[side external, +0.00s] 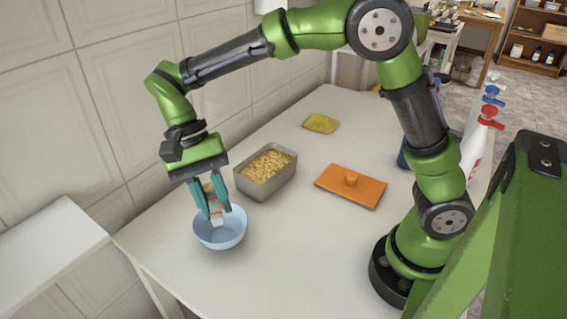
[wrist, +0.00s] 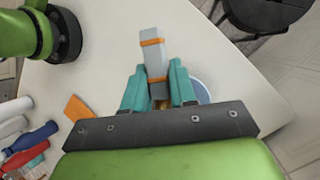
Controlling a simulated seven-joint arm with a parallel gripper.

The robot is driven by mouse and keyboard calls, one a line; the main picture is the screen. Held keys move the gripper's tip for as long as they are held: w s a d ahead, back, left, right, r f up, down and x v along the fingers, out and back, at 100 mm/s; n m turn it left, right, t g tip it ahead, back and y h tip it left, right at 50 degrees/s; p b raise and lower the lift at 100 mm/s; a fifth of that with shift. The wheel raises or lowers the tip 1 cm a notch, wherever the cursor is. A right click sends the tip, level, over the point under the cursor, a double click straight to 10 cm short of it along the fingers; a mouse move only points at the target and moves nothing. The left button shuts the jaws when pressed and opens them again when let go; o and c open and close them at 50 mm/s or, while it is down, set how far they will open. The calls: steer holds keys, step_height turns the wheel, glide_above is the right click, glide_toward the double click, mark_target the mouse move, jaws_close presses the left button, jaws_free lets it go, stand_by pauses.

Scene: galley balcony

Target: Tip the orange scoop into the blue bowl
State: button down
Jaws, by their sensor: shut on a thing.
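The blue bowl (side external: 219,236) stands upright near the left edge of the white table. In the wrist view its rim (wrist: 201,91) shows only partly, behind my right-hand finger. My gripper (side external: 214,210) points down over the bowl, its teal fingers shut on the scoop. The scoop shows as a grey piece with orange bands (wrist: 152,52), sticking out beyond my fingers (wrist: 157,84). In the side view a small pale and orange part of the scoop (side external: 218,213) shows between the fingertips, at the bowl's mouth. The scoop's contents and the bowl's inside are mostly hidden.
A grey bin (side external: 247,187) of pale yellow pieces stands just right of the bowl. Bottles (side external: 472,150) stand at the right edge. The front table is clear.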

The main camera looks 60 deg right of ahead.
mark_target(214, 197)
steer(key=shift+w+d+f+y, duration=0.15)
steer(key=shift+y, duration=0.15)
steer(key=g+y, duration=0.1)
steer(key=w+d+f+g+y, duration=0.1)
steer(key=shift+w+g, duration=0.1)
steer(key=shift+g, duration=0.3)
steer(key=shift+w+d+f+g+y, duration=0.45)
steer(key=shift+w+f+g+y, duration=0.2)
steer(key=shift+g, duration=0.35)
steer(key=shift+w+d+r+n+g+y, duration=0.15)
steer(key=shift+w+d+r+g+y, duration=0.3)
steer(key=shift+g+y, duration=0.3)
steer(key=shift+w+d+r+n+g+y, duration=0.2)
steer(key=shift+w+d+g+y, duration=0.3)
steer(key=shift+g, duration=0.35)
steer(key=shift+r, duration=0.1)
